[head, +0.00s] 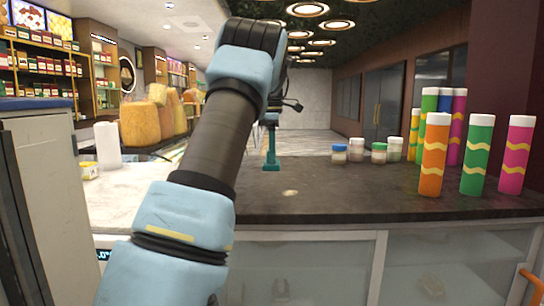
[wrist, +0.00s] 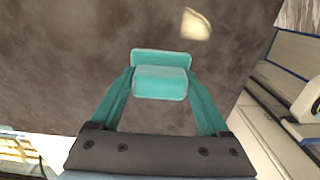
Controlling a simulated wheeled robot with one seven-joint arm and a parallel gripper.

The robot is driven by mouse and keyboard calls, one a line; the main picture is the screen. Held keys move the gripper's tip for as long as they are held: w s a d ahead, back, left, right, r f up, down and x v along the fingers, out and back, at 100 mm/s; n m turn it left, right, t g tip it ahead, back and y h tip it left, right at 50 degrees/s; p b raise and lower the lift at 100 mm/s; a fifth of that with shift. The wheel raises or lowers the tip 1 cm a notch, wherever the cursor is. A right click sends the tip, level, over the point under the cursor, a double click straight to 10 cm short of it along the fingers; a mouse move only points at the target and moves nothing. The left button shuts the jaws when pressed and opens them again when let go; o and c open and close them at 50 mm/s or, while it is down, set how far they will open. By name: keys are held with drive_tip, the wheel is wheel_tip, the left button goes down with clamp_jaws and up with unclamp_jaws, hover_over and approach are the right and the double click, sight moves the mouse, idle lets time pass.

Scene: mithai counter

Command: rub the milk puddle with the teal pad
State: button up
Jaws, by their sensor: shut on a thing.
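The teal pad (wrist: 161,60) is held between the two teal fingers of my gripper (wrist: 160,84). In the head view the pad (head: 271,166) is at the lower end of my gripper (head: 271,150), over the dark counter. I cannot tell whether it touches the counter. The milk puddle (head: 290,192) is a small pale patch on the dark counter top, nearer the front edge than the pad and slightly right of it. In the wrist view the puddle (wrist: 196,25) lies beyond the pad, up and to the right, apart from it.
Small jars (head: 379,153) with coloured lids stand to the right on the dark counter (head: 330,200). Several tall bright tubes (head: 434,155) stand further right. A white cylinder (head: 108,145) stands at the left. The counter around the puddle is clear.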

drive_tip(key=shift+r, duration=1.5)
drive_tip(key=shift+s, duration=0.1)
